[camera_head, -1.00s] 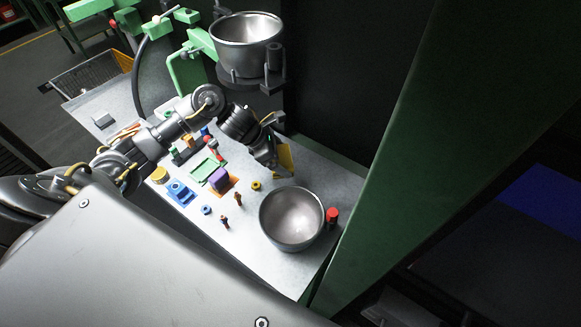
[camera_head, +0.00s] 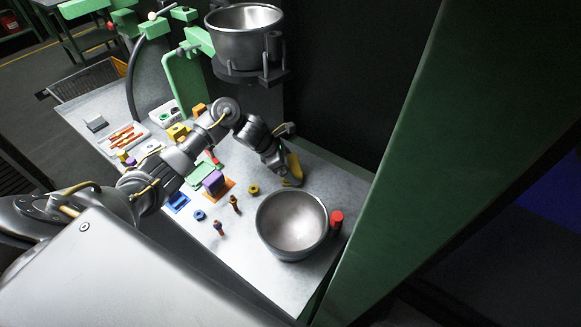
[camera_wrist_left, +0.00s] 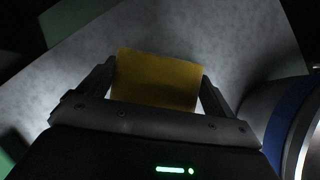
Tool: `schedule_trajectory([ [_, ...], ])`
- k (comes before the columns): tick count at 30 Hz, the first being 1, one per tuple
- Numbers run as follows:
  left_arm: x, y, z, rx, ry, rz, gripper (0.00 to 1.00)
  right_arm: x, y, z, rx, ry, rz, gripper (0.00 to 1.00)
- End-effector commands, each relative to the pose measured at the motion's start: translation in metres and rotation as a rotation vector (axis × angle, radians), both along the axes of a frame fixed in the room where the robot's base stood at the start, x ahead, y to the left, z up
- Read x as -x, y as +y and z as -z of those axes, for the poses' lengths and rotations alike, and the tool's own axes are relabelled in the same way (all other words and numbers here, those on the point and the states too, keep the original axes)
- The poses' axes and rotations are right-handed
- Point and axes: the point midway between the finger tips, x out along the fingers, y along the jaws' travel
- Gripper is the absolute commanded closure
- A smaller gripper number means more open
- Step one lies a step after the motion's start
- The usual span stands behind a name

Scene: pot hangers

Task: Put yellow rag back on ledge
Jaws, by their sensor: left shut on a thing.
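The yellow rag (camera_head: 294,167) is in my left gripper (camera_head: 287,177), over the back right part of the metal table. In the left wrist view the rag (camera_wrist_left: 157,80) shows as a flat yellow piece between the two fingers of the left gripper (camera_wrist_left: 156,88), with grey surface beyond it. The fingers are shut on it. Whether the rag touches the table is hard to tell. I cannot pick out the ledge with certainty. My right gripper is not in view.
A large steel bowl (camera_head: 292,222) stands on the table just in front of the rag, with a red cylinder (camera_head: 336,219) beside it. Another bowl (camera_head: 245,35) sits in a raised holder. Small coloured parts, such as a purple block (camera_head: 214,183), lie to the left.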

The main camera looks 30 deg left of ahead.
Motion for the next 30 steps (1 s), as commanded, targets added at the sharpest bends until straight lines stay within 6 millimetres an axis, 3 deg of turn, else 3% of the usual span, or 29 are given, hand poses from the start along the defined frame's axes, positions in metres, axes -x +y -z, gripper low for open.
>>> schedule_trajectory([
  [9,0.0,0.001,0.004,-0.001,0.0,-0.001,0.39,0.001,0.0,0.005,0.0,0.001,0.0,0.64],
  [10,0.0,0.0,0.002,-0.001,0.0,-0.001,0.07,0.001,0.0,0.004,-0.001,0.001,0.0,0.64],
  [12,0.0,0.0,0.002,-0.001,0.0,-0.001,0.0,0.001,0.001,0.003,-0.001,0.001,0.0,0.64],
  [23,0.001,0.004,-0.006,-0.003,-0.004,0.0,0.0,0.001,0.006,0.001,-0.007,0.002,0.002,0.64],
  [30,0.017,0.027,-0.046,-0.007,-0.008,0.001,0.0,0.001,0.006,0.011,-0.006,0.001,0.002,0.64],
])
